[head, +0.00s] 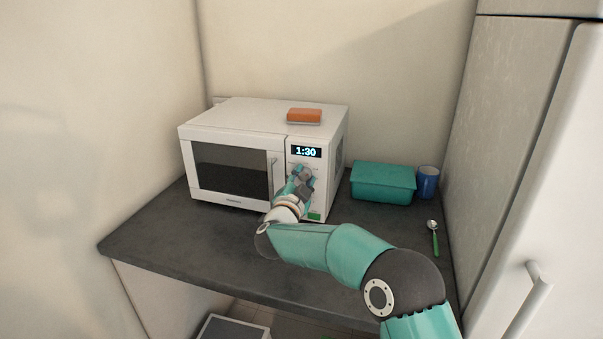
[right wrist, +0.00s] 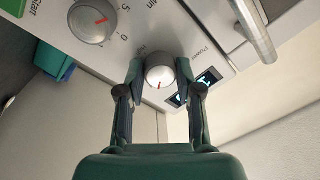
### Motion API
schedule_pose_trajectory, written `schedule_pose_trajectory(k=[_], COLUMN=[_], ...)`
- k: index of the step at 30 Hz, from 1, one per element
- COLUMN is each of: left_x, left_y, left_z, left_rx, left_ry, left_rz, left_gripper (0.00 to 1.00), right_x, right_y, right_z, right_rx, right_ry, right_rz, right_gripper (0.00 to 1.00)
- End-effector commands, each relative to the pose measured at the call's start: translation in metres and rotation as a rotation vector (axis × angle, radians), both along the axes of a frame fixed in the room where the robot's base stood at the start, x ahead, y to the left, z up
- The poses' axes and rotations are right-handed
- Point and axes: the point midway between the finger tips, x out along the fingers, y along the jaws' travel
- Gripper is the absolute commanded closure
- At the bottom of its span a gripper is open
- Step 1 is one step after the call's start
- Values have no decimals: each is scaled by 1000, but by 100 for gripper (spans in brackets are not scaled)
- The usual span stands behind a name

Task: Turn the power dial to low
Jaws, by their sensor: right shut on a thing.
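A white microwave (head: 235,150) stands on the dark counter, with a control panel at its right end and a lit display (head: 306,152) reading 1:30. My right gripper (head: 302,174) is at the panel just below the display and partly hides it. In the right wrist view, my right gripper (right wrist: 160,72) is shut on the power dial (right wrist: 160,70), a round silver knob with a red mark pointing down in the picture. My left gripper is not in view.
An orange sponge (head: 304,115) lies on the microwave. A teal box (head: 383,182), a blue mug (head: 427,182) and a green-handled spoon (head: 434,238) are on the counter to the right. The microwave door handle (right wrist: 255,28) is close to the panel. The counter's front left is clear.

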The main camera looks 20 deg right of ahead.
Motion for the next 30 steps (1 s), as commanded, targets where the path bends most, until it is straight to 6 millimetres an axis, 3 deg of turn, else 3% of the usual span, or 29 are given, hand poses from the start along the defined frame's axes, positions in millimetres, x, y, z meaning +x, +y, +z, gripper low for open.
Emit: schedule_pose_trajectory(k=[18, 30], left_x=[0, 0], left_y=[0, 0], left_z=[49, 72], left_rx=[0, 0], left_ry=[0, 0], left_rz=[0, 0], left_gripper=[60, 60], right_x=[0, -1], right_y=[4, 3], right_z=[-4, -6], right_rx=[-483, -728], right_ry=[342, 508], right_rz=[14, 14], right_gripper=[100, 100])
